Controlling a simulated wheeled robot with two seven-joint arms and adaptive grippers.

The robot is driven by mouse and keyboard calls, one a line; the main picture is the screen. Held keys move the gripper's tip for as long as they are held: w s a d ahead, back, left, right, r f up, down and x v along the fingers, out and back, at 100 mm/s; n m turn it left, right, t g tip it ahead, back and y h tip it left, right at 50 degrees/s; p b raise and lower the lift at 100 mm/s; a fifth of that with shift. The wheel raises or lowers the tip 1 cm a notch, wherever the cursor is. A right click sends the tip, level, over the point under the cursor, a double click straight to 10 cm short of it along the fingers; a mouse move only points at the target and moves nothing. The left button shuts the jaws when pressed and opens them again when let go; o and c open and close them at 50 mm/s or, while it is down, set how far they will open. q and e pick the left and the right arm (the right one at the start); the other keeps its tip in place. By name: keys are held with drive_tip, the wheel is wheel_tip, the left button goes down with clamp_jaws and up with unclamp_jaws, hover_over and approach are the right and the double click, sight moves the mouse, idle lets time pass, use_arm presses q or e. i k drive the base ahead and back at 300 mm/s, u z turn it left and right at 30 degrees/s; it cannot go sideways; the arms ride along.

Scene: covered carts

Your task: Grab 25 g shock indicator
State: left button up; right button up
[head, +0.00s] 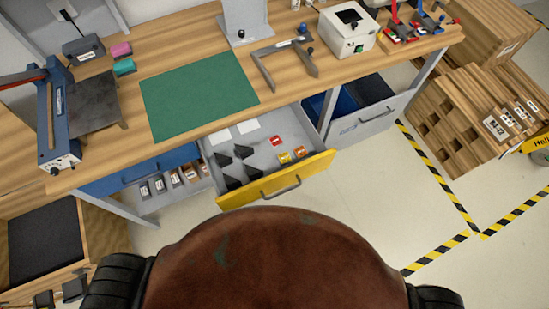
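An open drawer with a yellow front (290,180) sticks out below the bench. On its grey floor lie a small red piece (275,141), an orange piece (299,152) and a yellow piece (285,158), which look like indicator labels. Their print is too small to read, so I cannot tell which is the 25 g one. My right gripper is not in view.
The drawer also holds several black corner pieces (244,151) and white cards (249,125). A blue-fronted drawer (145,172) is left of it, and an open grey drawer (375,122) right. The bench carries a green mat (199,94). Wooden crates (475,125) stand at right.

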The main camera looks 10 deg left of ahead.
sight(284, 159)
drive_tip(key=z, duration=0.75)
drive_tip(key=k, duration=0.35)
drive_tip(key=u, duration=0.8)
